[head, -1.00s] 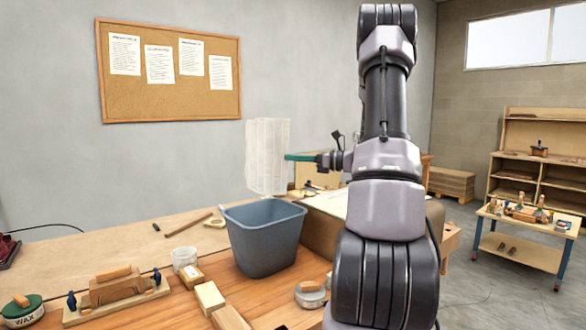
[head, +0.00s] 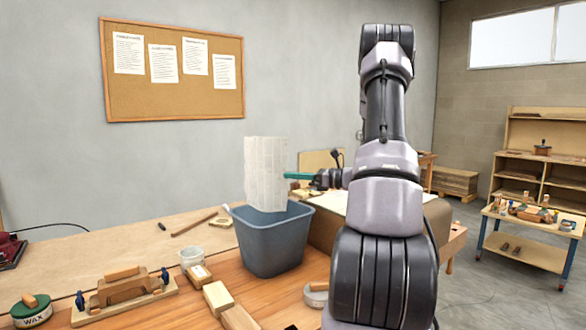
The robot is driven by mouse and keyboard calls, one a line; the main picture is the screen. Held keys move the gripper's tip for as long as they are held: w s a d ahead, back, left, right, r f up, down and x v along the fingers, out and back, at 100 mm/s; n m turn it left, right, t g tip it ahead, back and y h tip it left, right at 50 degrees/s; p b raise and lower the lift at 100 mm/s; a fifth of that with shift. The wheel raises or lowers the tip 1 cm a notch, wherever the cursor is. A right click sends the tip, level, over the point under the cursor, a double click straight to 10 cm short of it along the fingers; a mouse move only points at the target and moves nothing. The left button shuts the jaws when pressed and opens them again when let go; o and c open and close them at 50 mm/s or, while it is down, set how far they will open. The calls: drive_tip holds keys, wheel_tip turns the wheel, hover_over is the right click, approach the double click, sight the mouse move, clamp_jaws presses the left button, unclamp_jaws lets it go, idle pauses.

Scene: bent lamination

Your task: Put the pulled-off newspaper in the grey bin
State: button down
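The newspaper (head: 265,172) is a pale, upright folded sheet with faint print. It hangs over the grey bin (head: 272,247), its lower edge at about the height of the bin's rim in the head view. My gripper (head: 299,176) reaches in from the right, its teal fingers at the newspaper's right edge. The fingers appear shut on that edge, though their tips are small and partly hidden. The bin stands upright on the wooden bench, and its inside is mostly hidden.
A cardboard-sided box (head: 325,225) stands right of the bin.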

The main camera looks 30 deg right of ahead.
drive_tip(key=shift+f, duration=2.55)
drive_tip(key=c, duration=1)
unclamp_jaws()
drive_tip(key=shift+d, duration=0.1)
drive_tip(key=v, duration=1)
drive_tip(key=shift+s+d, duration=0.25)
drive_tip(key=shift+d, duration=0.05)
